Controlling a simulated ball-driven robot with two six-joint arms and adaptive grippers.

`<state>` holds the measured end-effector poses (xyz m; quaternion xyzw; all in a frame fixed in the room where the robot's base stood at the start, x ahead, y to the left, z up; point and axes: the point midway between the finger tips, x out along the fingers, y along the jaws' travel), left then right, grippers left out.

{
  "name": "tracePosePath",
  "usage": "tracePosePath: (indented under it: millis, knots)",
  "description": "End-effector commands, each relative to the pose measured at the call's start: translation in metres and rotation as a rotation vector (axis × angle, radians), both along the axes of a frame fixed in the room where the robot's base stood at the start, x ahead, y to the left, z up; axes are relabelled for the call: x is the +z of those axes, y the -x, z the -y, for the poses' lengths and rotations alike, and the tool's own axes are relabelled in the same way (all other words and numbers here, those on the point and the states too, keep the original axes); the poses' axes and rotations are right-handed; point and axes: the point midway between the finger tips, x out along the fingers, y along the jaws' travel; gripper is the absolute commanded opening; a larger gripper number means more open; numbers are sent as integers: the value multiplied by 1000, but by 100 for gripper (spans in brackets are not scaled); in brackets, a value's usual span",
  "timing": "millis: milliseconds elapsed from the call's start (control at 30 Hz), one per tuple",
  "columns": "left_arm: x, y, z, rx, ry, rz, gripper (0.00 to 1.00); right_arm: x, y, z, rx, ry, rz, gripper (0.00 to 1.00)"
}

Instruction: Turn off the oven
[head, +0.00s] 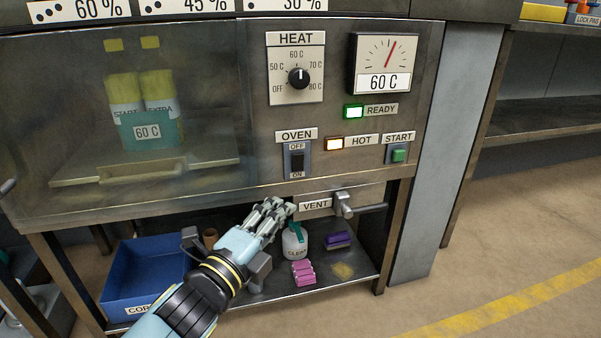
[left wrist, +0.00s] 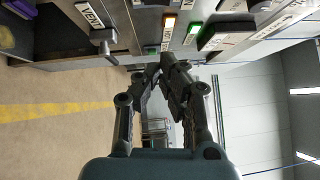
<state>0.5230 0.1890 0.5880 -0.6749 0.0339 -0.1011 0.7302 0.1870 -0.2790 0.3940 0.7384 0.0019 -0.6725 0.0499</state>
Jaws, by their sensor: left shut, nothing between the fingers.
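The oven's rocker switch (head: 297,160) is black, set in a grey plate between OFF above and ON below; I cannot tell which side is pressed. The OVEN label (head: 296,135) is above it. The amber HOT lamp (head: 334,143) and green READY lamp (head: 353,112) are lit; both lamps also show in the left wrist view, amber (left wrist: 169,22) and green (left wrist: 193,33). The heat knob (head: 298,77) points near 60 C. My left gripper (head: 283,208) is shut and empty, below the switch, by the VENT label (head: 315,205), apart from the switch.
The vent lever (head: 360,207) juts out right of the gripper. The green START button (head: 398,155) is at the panel's right. Floor at right is clear.

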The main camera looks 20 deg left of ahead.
Motion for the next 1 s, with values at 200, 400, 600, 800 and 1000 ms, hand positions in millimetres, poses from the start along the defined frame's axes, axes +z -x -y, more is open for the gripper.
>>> tracePosePath:
  millis: [200,400,600,800,1000]
  knots:
    - [3,-26,5,1,0,2,0,1,-1,-1,0,-1,4,41]
    - [5,-69,14,0,1,2,0,2,-3,-2,1,-6,11,41]
    - [8,-105,14,0,-3,1,0,8,-9,-5,2,-12,32,41]
    - [11,-124,0,0,-1,-1,0,15,-15,-7,4,-16,50,41]
    - [13,-129,-3,0,1,-2,0,17,-15,-7,5,-17,51,41]
